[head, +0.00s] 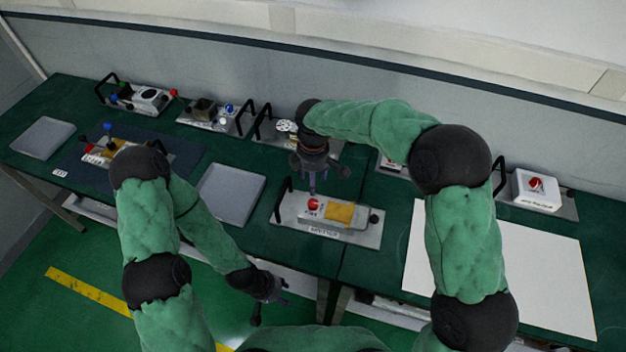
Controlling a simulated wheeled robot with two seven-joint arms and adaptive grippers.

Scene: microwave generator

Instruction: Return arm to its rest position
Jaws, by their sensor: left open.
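My left arm comes in from the left and bends down. Its gripper (271,298) hangs in front of the table's front edge, above the floor, with its fingers apart and nothing between them. My right arm arches over the table from the right. Its gripper (325,182) points down above a grey plate device with a red button and a yellow block (340,214). Its fingers are small and dark, and I cannot tell whether they are open or whether they touch the device.
The green table (385,250) carries several devices with black handles along the back. A device with a red button (535,190) stands at the right. A white sheet (510,265) covers the right front. Grey plates (230,195) lie at the left. Green floor is clear below.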

